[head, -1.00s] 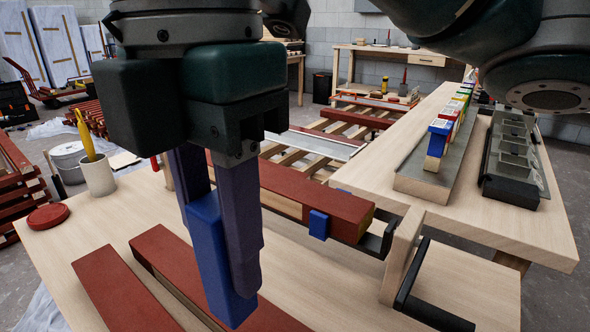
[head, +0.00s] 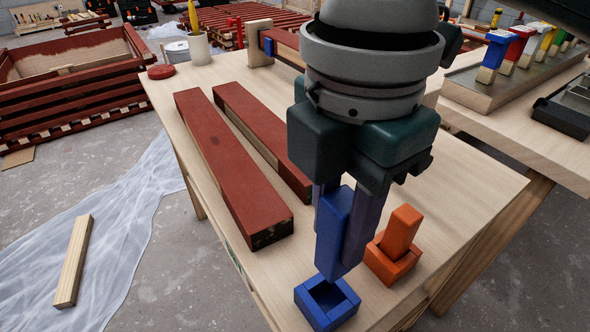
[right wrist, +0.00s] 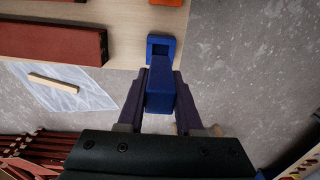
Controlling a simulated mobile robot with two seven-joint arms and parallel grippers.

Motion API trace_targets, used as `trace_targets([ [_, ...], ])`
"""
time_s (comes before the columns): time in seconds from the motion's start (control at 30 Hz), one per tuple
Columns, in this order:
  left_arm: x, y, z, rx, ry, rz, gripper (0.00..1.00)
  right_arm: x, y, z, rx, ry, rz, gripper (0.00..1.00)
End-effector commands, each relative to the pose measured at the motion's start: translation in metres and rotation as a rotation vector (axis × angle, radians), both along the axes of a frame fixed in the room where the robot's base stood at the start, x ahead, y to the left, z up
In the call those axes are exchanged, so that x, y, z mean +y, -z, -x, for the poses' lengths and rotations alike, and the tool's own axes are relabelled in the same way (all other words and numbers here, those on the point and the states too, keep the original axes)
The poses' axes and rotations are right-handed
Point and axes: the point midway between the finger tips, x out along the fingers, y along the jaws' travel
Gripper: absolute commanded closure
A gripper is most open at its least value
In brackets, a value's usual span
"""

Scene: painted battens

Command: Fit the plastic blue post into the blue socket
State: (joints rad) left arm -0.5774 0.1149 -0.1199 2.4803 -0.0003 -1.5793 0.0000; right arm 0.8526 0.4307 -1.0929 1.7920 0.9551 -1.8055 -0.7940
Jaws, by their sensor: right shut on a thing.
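The blue post (head: 335,225) is held between the fingers of my right gripper (head: 345,258), slightly tilted in the head view. The blue socket (head: 318,313), a square block with a square opening, sits at the near edge of the table. The post's lower end is over the back part of the socket, and the opening still shows. I cannot tell whether they touch. In the right wrist view the post (right wrist: 159,90) points at the socket (right wrist: 151,42), whose opening shows just beyond the post's end. My left gripper is not in view.
An orange socket (head: 383,270) with a leaning orange post (head: 402,230) stands just right of the blue socket. Two dark red battens (head: 225,165) lie on the table (head: 215,85) to the left. Coloured posts stand in a row on the right-hand bench.

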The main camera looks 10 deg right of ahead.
Motion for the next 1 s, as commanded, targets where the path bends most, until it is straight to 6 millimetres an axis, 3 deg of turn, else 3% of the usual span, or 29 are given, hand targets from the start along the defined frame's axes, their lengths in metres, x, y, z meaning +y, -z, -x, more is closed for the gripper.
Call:
trace_targets([
  [0.03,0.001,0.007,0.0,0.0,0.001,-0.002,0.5,0.0,0.016,0.001,0.002,0.002,0.002,1.0],
  [0.1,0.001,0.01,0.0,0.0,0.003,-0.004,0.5,0.0,0.029,0.001,0.003,0.002,0.001,1.0],
  [0.37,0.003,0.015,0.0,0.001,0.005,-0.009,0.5,0.0,0.051,0.0,0.0,0.001,0.0,1.0],
  [0.6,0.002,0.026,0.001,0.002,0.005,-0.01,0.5,0.0,0.086,0.0,0.0,0.001,0.001,1.0],
  [0.97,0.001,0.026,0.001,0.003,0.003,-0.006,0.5,0.0,0.089,0.0,-0.001,0.0,0.0,1.0],
  [1.0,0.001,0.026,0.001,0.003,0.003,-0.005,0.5,0.0,0.09,0.0,-0.001,0.0,0.0,0.65],
])
